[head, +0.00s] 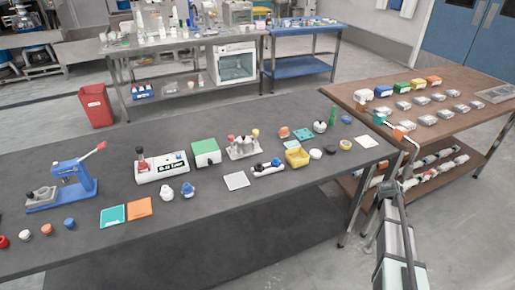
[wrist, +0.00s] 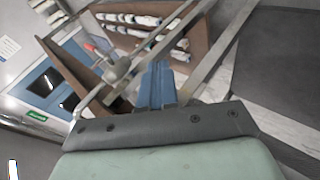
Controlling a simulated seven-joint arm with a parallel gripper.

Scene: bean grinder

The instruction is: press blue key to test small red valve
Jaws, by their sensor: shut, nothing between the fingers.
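My gripper (wrist: 157,66) shows in the wrist view as blue fingers close together, with nothing between them. It is away from the dark table's objects. A blue block (head: 383,91) stands in a row of coloured blocks on the brown bench; I cannot tell if it is the blue key. A small fixture (head: 243,150) with a red knob (head: 230,139) and a yellow knob (head: 256,132) stands mid-table; I cannot tell if the red one is the valve. A white box (head: 163,171) with a dark label and a red-topped lever stands left of it.
The dark table (head: 280,210) has a clear front right. A blue press (head: 70,187) with a red handle stands at its left; a yellow bin (head: 297,157) is at right. The brown bench (head: 470,85) carries several trays, with bottles on its shelf.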

